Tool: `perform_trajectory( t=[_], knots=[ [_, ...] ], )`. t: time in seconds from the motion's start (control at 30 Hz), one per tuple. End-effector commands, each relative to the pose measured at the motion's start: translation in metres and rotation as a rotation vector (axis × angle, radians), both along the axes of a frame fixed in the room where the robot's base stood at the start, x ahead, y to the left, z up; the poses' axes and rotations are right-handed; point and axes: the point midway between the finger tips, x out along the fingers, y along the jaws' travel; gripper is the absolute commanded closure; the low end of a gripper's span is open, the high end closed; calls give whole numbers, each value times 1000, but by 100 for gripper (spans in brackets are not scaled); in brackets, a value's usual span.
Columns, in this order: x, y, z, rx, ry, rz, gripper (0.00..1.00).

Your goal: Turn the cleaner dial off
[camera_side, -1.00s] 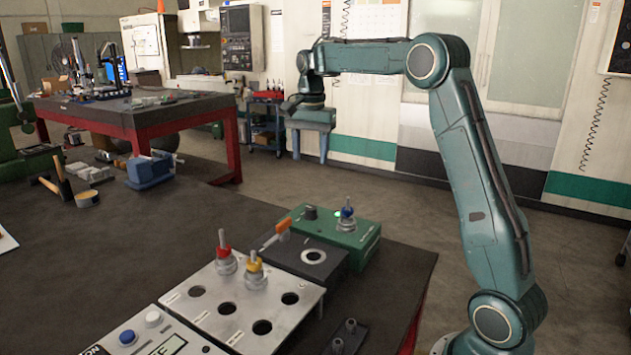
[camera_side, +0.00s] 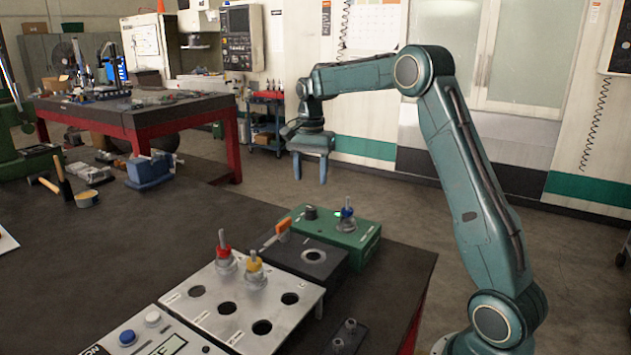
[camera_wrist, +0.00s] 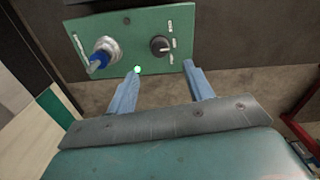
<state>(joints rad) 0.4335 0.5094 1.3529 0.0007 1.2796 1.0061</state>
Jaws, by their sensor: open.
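The green cleaner box (camera_side: 345,238) sits on the dark bench. Its black dial (camera_side: 311,212) is at the left end of the top in the side view, and the dial shows clearly in the wrist view (camera_wrist: 160,45). A green light (camera_wrist: 138,69) glows on the box. A blue-tipped tool (camera_wrist: 99,60) stands in a metal holder on the box beside the dial. My gripper (camera_side: 310,182) is open and empty, above and behind the box, apart from the dial. In the wrist view its two fingers (camera_wrist: 162,70) point toward the box. The dial's exact setting is too small to read.
Left of the box, an orange-handled tool (camera_side: 274,237) lies by a dark block with a round hole (camera_side: 314,256). A metal rack (camera_side: 212,307) with several holes holds red and yellow tools. The air around my gripper is clear.

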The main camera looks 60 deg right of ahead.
Motion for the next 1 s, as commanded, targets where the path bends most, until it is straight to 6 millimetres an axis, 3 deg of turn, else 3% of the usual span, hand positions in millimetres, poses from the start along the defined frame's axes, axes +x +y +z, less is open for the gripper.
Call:
perform_trajectory(
  t=[0.5, 0.7, 1.0],
  knots=[
    [-1, 0, -75, 1, 2, 0, 48],
    [0, 0, -87, 0, 0, 1, 48],
    [0, 0, -90, -1, -1, 1, 48]
  ],
)
